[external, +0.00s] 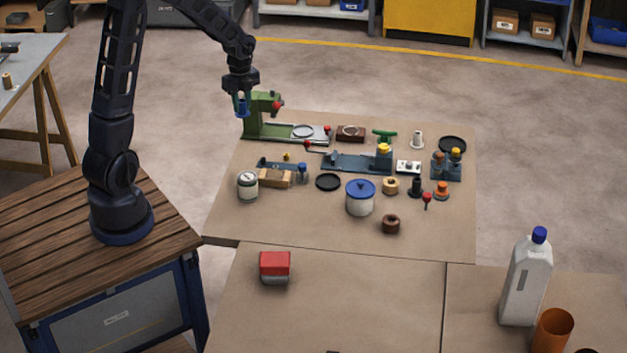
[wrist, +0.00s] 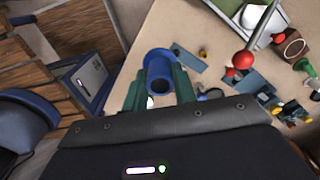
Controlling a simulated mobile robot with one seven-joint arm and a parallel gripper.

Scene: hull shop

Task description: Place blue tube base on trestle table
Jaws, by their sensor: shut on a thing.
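The blue tube base (external: 241,108) is a short hollow blue tube with a flared rim, held between the fingers of my gripper (external: 241,97). It also shows in the wrist view (wrist: 158,66), with its open end towards the camera and the green fingers of my gripper (wrist: 160,84) on either side. In the external view it hangs at the back left corner of the brown-topped table, in front of or beside the green press; I cannot tell its exact height. A grey-topped table with wooden trestle legs (external: 28,62) stands at the far left.
The brown-topped table (external: 290,220) bears a green press (external: 252,122), a blue-lidded pot (external: 360,198), a tin (external: 248,186) and several small parts. Its front left part is mostly clear. A red-topped block (external: 275,266) and white bottle (external: 525,280) stand nearer. Open floor lies between the tables.

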